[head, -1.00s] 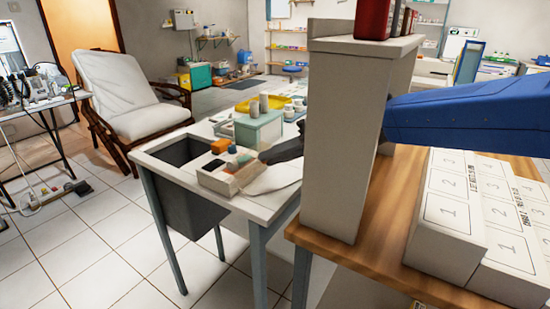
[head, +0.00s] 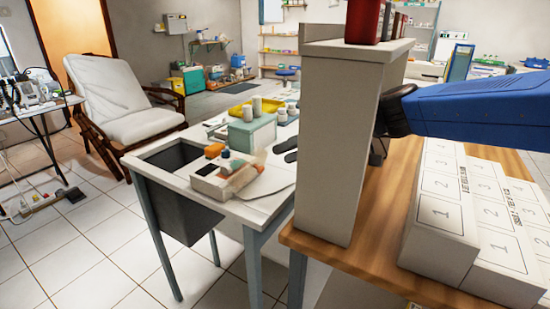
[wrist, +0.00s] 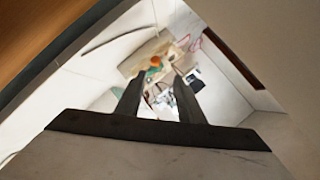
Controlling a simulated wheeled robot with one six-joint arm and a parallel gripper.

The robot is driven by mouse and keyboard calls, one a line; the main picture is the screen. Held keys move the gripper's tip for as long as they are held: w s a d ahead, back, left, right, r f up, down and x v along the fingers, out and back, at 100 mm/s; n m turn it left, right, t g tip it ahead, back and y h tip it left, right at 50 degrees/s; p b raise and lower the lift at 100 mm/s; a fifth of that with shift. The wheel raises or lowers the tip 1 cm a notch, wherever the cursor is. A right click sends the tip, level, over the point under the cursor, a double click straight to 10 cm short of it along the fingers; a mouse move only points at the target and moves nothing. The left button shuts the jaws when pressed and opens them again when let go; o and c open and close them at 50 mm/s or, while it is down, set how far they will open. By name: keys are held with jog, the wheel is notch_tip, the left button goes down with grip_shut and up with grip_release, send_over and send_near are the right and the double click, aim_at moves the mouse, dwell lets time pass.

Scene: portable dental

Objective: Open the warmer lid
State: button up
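A mint-green box with a pale top (head: 252,133) stands on the white table, with small bottles behind it. It may be the warmer, but I cannot tell for sure, and no raised lid shows on it. My gripper (head: 277,151) reaches past the grey upright panel, which hides most of it. Two dark fingertips show apart, to the right of the mint-green box. In the wrist view my gripper (wrist: 160,76) has its fingers spread with nothing held between them. Blurred small items lie beyond the fingertips.
A grey upright panel (head: 335,150) stands on the wooden table (head: 375,235) beside my arm. White numbered boxes (head: 445,225) sit at the right. A low tray with small items (head: 210,184) is near the white table's (head: 262,203) front. A dark bin (head: 185,205) hangs at its left.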

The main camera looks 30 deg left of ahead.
jog(key=v, duration=1)
jog(key=shift+d+r, duration=0.15)
jog(key=shift+d, duration=0.2)
